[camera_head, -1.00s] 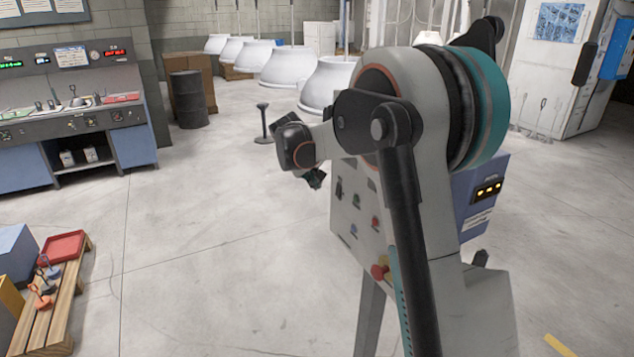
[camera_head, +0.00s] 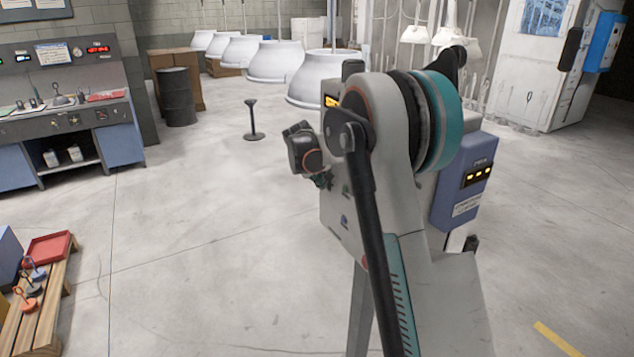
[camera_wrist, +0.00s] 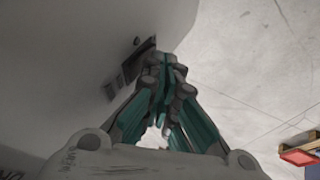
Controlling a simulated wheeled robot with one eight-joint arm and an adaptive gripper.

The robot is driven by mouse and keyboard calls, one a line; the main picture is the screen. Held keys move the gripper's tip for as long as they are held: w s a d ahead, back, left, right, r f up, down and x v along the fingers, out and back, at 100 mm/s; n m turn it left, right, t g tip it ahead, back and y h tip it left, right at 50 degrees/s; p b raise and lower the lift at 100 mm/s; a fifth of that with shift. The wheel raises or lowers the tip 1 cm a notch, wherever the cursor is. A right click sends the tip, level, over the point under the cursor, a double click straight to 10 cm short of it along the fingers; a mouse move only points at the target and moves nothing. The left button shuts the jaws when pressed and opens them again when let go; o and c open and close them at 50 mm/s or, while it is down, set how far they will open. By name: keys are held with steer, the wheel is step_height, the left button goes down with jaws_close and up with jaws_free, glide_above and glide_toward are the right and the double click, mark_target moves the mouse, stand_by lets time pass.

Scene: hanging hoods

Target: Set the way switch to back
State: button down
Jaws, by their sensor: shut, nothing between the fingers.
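The grey control cabinet (camera_head: 337,232) stands at the centre right in the head view, and my arm hides most of its front panel. My gripper (camera_head: 322,182) is close to the panel's left side. In the wrist view my gripper (camera_wrist: 168,62) is shut and empty. Its fingertips are near a dark fitting (camera_wrist: 132,64) on a pale panel face. I cannot tell whether this is the way switch, its setting, or whether the fingers touch it.
A blue box (camera_head: 462,183) with lit yellow indicators is on the cabinet's right side. A wooden pallet (camera_head: 42,300) with a red tray (camera_head: 48,247) is at the lower left. A black stand (camera_head: 253,120) and white hoods (camera_head: 276,62) are behind. The floor left of the cabinet is clear.

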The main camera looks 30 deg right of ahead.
steer(key=shift+w+d+f, duration=0.1)
steer(key=shift+d+f, duration=0.2)
steer(key=shift+r, duration=0.15)
